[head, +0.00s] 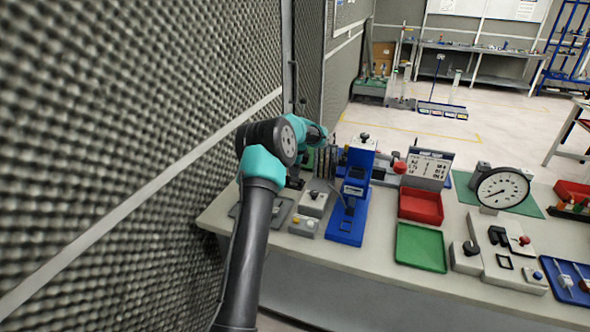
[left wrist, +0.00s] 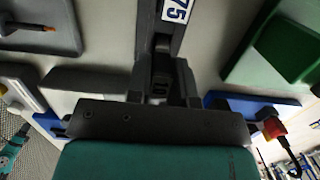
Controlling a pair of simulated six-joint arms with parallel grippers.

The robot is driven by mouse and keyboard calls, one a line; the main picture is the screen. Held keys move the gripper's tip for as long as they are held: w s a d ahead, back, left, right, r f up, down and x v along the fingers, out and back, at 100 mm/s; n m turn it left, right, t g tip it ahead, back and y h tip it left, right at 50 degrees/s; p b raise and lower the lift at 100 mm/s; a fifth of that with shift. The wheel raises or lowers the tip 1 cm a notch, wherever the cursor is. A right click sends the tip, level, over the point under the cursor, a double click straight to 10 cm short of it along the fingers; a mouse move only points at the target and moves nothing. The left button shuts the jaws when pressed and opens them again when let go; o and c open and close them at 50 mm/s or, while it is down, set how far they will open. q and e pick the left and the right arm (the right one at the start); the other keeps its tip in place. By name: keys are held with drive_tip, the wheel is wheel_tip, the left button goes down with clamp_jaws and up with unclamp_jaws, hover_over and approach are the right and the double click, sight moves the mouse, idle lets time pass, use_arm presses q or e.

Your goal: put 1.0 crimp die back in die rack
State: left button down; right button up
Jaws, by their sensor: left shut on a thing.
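My left gripper (left wrist: 162,90) is shut on a small dark block (left wrist: 161,72) in the left wrist view, which I take to be the 1.0 crimp die; its marking is too blurred to read. A dark upright bar with a white label ending in "75" (left wrist: 176,9) stands just beyond the fingertips. Whether it belongs to the die rack, and whether the held block touches it, I cannot tell. In the head view my left arm reaches over the left end of the bench, behind the grey button boxes, among dark upright pieces (head: 326,162). My right gripper is not in view.
A blue press (head: 350,200) stands close to the right of my left arm. Red (head: 421,206) and green (head: 421,247) trays and a dial gauge (head: 502,188) lie farther right. The foam wall (head: 130,120) is close on the left.

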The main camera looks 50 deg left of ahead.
use_arm(q)
drive_tip(key=shift+f, duration=0.5)
drive_tip(key=c, duration=0.9)
unclamp_jaws()
drive_tip(key=shift+r, duration=0.1)
drive_tip(key=r, duration=0.5)
drive_tip(key=d+r, duration=0.1)
drive_tip(key=r, duration=0.5)
drive_tip(key=w+d+r, duration=0.1)
drive_tip(key=r, duration=0.5)
drive_tip(key=shift+a, duration=0.1)
